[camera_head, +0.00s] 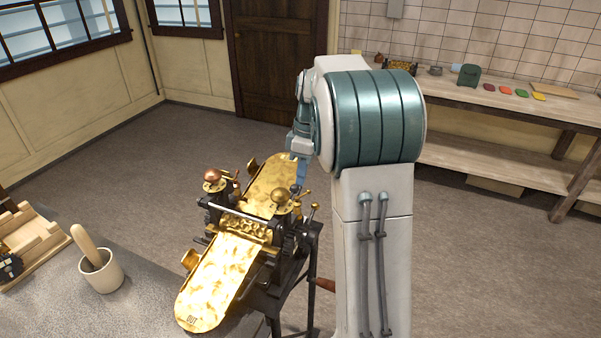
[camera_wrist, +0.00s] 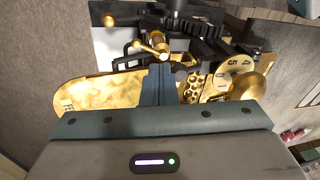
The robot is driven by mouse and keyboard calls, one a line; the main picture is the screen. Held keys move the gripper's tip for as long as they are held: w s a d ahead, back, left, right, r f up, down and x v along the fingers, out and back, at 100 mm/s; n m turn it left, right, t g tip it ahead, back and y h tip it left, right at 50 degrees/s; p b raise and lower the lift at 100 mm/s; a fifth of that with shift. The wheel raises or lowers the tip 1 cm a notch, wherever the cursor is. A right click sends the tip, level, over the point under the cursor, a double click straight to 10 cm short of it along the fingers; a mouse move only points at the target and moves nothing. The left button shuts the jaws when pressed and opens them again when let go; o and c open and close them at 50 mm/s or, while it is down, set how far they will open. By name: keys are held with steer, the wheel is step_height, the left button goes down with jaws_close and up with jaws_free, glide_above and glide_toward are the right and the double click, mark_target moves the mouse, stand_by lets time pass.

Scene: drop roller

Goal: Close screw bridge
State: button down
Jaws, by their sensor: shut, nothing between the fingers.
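The drop roller machine (camera_head: 243,228) stands at the centre of the head view, with a brass tray marked OUT (camera_head: 212,285) at its front. The screw bridge seems to be the dark top frame with a copper knob (camera_head: 211,175) and a brass knob (camera_head: 280,195); I cannot tell how it is latched. My gripper (camera_head: 299,188) is shut and empty, pointing down at the machine's right rear side. In the wrist view its fingertips (camera_wrist: 160,72) are close to a small brass handle (camera_wrist: 154,45); contact is unclear. A numbered brass dial (camera_wrist: 237,80) is to their right.
A grey table at left holds a mortar with pestle (camera_head: 101,270) and a wooden rack (camera_head: 28,245). A wooden bench (camera_head: 480,105) with several small items runs along the tiled wall. The floor behind the machine is clear. Dark gears (camera_wrist: 200,27) lie beyond the fingertips.

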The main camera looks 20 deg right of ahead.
steer(key=shift+r+p, duration=0.4)
steer(key=shift+r, duration=0.1)
steer(key=w+d+r+p, duration=0.1)
steer(key=w+d+r, duration=0.4)
steer(key=d+r, duration=0.1)
steer(key=shift+w+d+r, duration=0.2)
steer(key=shift+w+d, duration=0.1)
steer(key=shift+d, duration=0.55)
steer(key=s+a+m+t+h, duration=0.15)
steer(key=s+a+m, duration=0.25)
steer(key=s+a, duration=0.5)
steer(key=s+a+m+t, duration=0.2)
steer(key=s+a+m, duration=0.25)
steer(key=s, duration=0.75)
steer(key=s+a+f+m+t, duration=0.1)
steer(key=s+a+f+m, duration=0.1)
steer(key=s+f, duration=0.3)
steer(key=s+a, duration=0.1)
steer(key=s, duration=0.3)
steer(key=shift+a, duration=0.25)
